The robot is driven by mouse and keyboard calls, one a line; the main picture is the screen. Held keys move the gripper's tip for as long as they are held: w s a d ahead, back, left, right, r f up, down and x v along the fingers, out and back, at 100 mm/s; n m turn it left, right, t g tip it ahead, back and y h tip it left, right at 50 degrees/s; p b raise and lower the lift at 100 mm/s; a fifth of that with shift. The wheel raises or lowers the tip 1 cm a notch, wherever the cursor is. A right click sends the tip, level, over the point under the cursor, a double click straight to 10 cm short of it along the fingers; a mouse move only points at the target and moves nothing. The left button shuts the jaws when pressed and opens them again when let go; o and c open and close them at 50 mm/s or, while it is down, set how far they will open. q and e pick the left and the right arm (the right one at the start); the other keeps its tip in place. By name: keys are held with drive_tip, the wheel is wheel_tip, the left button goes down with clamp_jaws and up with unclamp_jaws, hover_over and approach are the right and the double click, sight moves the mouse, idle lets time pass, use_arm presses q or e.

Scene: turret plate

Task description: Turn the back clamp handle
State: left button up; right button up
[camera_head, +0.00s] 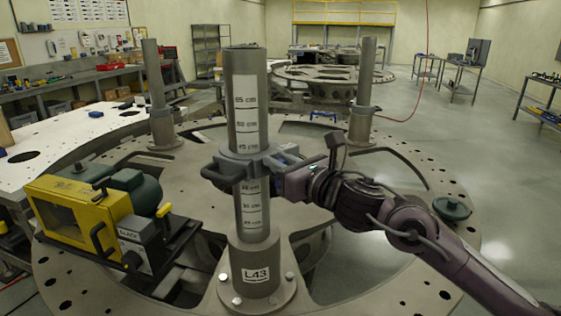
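A grey post (247,110) with a printed centimetre scale stands upright at front centre, on a round base labelled L43. A dark grey clamp (245,165) encircles it at mid-height, with a dark lug on its left side. My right arm comes in from the right, and my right gripper (287,160) is against or just beside the clamp's right side. The clamp's back side is mostly hidden behind the post, and I cannot make out the handle for certain. The finger gap is also hidden, so I cannot tell whether the gripper holds anything. My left gripper is out of view.
A yellow and green machine (78,212) sits on the large turret plate (400,285) at left. Two more posts, back left (155,85) and back right (364,80), carry collars. A green knob (452,208) is on the right rim. Floor at right is clear.

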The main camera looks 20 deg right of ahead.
clamp_jaws()
drive_tip(key=shift+m, duration=0.3)
drive_tip(key=m, duration=0.1)
drive_tip(key=m+b, duration=0.1)
drive_tip(key=m, duration=0.1)
drive_tip(key=shift+w+d+f, duration=0.15)
drive_tip(key=shift+w+d, duration=0.05)
drive_tip(key=shift+d, duration=0.2)
drive_tip(key=m, duration=0.4)
drive_tip(key=d+f+m+b, duration=0.1)
drive_tip(key=m, duration=0.4)
drive_tip(key=f+m, duration=0.1)
drive_tip(key=m, duration=0.4)
drive_tip(key=shift+w+d+f+b, duration=0.2)
drive_tip(key=shift+w+d+b, duration=0.1)
drive_tip(key=shift+d, duration=0.05)
drive_tip(key=shift+m, duration=0.3)
